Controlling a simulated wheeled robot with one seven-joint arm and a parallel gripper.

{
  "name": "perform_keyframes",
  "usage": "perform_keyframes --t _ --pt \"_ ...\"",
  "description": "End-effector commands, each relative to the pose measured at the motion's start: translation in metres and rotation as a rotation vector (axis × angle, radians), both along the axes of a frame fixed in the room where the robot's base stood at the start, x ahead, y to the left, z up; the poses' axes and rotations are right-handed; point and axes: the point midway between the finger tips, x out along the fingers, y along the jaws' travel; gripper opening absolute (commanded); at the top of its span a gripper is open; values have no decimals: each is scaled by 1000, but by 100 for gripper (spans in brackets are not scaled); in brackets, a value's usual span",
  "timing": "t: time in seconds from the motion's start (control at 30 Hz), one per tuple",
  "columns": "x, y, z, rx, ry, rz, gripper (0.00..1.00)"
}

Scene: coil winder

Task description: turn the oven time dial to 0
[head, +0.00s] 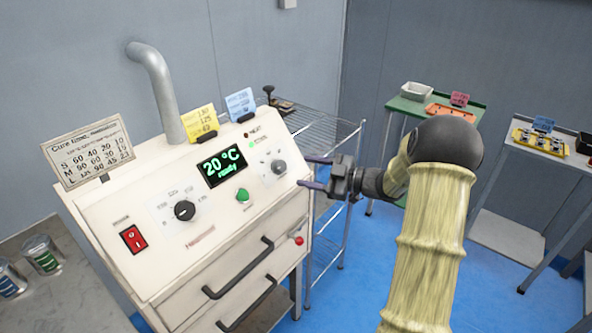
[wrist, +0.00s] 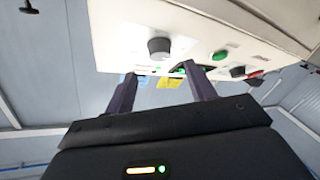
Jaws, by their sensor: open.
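The cream oven (head: 190,260) has a sloped control panel with two dials. A grey dial (head: 279,167) is at the panel's right, and a larger black dial (head: 184,210) is at the left. Their small labels are too blurred to tell which sets time or what each reads. My gripper (head: 303,170) is open and empty just right of the grey dial, its fingers pointing at it. In the wrist view the grey dial (wrist: 159,47) lies beyond the fingertips, apparently between their lines and not gripped. The black dial (wrist: 237,71) is farther off.
The display (head: 223,165) reads 20 °C, ready. A green button (head: 242,195) and red switch (head: 133,238) share the panel. A cure time card (head: 87,150) stands at left, a vent pipe (head: 158,90) behind. A wire rack (head: 325,140) is behind my gripper.

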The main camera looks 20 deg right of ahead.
Motion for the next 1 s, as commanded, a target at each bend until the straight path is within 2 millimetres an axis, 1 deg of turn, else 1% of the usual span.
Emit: perform_keyframes --t 0.03,0.3,0.5,0.67,1.0 --pt "-6 -10 0 0 -1 -3 55" --pt "-38 -57 2 -2 -1 -8 55" --pt "-56 -84 4 -1 -1 -9 55" --pt "-63 -92 5 -1 0 -6 55" --pt "-63 -91 5 0 0 -4 55"
